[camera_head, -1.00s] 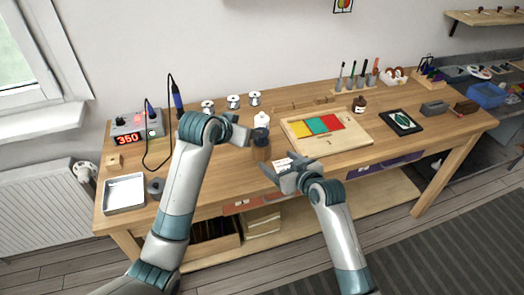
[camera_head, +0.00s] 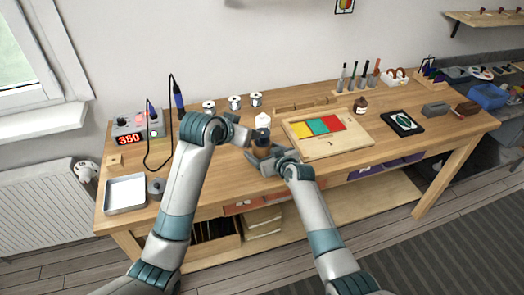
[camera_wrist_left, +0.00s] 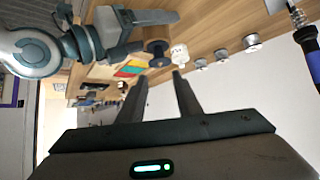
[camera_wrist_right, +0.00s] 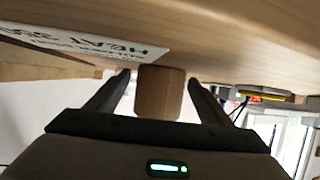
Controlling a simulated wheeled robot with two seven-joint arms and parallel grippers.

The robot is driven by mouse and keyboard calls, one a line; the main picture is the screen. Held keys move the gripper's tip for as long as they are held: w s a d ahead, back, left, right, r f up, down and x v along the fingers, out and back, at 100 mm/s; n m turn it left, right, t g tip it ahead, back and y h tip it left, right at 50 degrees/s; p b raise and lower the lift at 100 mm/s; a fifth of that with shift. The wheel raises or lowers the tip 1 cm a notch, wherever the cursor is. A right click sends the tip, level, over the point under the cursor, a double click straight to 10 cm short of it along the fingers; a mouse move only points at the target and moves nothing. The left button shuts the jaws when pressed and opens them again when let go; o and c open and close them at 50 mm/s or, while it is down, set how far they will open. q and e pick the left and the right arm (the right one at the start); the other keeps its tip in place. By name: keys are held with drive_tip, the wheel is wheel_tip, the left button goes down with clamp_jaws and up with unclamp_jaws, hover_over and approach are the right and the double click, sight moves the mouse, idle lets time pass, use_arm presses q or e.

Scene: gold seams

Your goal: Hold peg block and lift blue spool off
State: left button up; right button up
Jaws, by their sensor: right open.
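The dark blue spool (camera_head: 263,137) sits on top of the wooden peg block (camera_head: 262,151) near the front of the bench. The spool also shows beyond my left fingers in the left wrist view (camera_wrist_left: 157,47). My left gripper (camera_head: 246,137) is open and empty, just left of the spool. My right gripper (camera_head: 261,159) is open, low at the peg block. In the right wrist view the peg block (camera_wrist_right: 160,92) stands between the two fingers, with a gap visible on the right. The right hand partly hides the block in the head view.
A white bottle (camera_head: 263,120) stands right behind the spool. A wooden tray (camera_head: 350,147) with coloured panels lies to the right. Several wire spools (camera_head: 234,103) stand at the back. A soldering station (camera_head: 130,130) and a metal tray (camera_head: 125,194) are at the left.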

drive_tip(key=shift+w+a, duration=0.1)
drive_tip(key=shift+w, duration=0.1)
drive_tip(key=shift+c, duration=0.3)
drive_tip(key=c, duration=1)
use_arm(q)
drive_tip(key=shift+o, duration=0.6)
use_arm(e)
drive_tip(key=shift+c, duration=1)
use_arm(q)
drive_tip(key=o, duration=0.6)
drive_tip(key=shift+c, duration=0.2)
drive_tip(key=shift+w+d+r+m+g+y, duration=0.1)
drive_tip(key=shift+w+r+m+g+y, duration=0.2)
drive_tip(key=shift+w+r+m+g, duration=0.45)
drive_tip(key=shift+w+d+r+m+g+y, duration=0.1)
drive_tip(key=shift+w+r+m+g+y, duration=0.15)
drive_tip(key=shift+w+g, duration=0.8)
drive_tip(key=shift+w+r+m+g+y, duration=0.4)
drive_tip(key=shift+w+m+g, duration=0.2)
drive_tip(key=shift+g, duration=0.6)
